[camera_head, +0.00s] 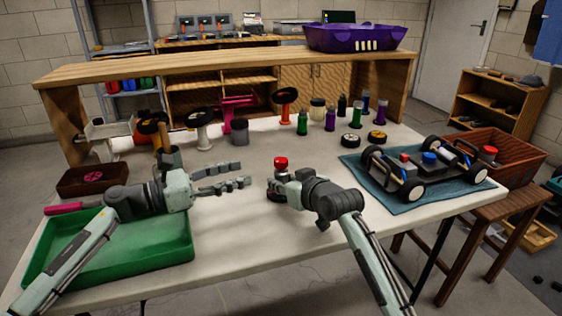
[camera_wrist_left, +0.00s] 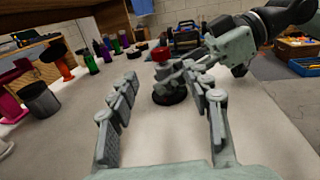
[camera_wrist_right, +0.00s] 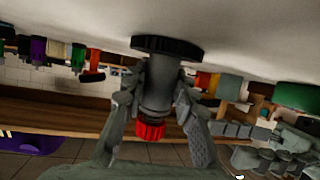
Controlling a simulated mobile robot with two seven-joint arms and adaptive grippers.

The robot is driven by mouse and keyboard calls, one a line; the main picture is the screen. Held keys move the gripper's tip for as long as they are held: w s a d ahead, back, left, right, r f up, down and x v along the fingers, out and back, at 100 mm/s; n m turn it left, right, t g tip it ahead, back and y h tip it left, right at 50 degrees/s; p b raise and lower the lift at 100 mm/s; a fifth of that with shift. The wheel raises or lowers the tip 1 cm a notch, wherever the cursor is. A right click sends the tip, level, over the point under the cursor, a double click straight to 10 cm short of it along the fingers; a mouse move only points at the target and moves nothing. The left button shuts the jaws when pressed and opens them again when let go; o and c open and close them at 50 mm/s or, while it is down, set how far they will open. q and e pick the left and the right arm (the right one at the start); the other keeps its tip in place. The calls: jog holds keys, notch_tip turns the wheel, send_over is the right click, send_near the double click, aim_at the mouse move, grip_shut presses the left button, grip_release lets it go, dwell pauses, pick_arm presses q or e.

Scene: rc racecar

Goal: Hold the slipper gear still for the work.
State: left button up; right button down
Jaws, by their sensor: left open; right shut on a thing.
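The slipper gear unit stands upright on the white table, with a red cap (camera_head: 281,162), a grey body (camera_wrist_right: 160,80) and a wide black disc at its base (camera_wrist_right: 168,46). I cannot tell which part is the gear itself. My right gripper (camera_head: 279,187) is shut around the grey body, between disc and cap. The left wrist view shows the red cap (camera_wrist_left: 160,54) and black base (camera_wrist_left: 169,97) beyond my left fingers. My left gripper (camera_head: 246,174) is open and empty, to the left of the unit and pointing at it, apart from it.
A green tray (camera_head: 165,248) lies under my left arm. A car chassis (camera_head: 425,172) sits on a blue mat (camera_head: 408,206) at the right. Several bottles, wheels (camera_head: 351,140) and stands are along the back. The table middle in front is clear.

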aim_at(281, 160)
pick_arm(q)
jog(key=x, duration=1.1)
jog(key=shift+w+d, duration=0.1)
jog(key=shift+d, duration=0.3)
grip_shut()
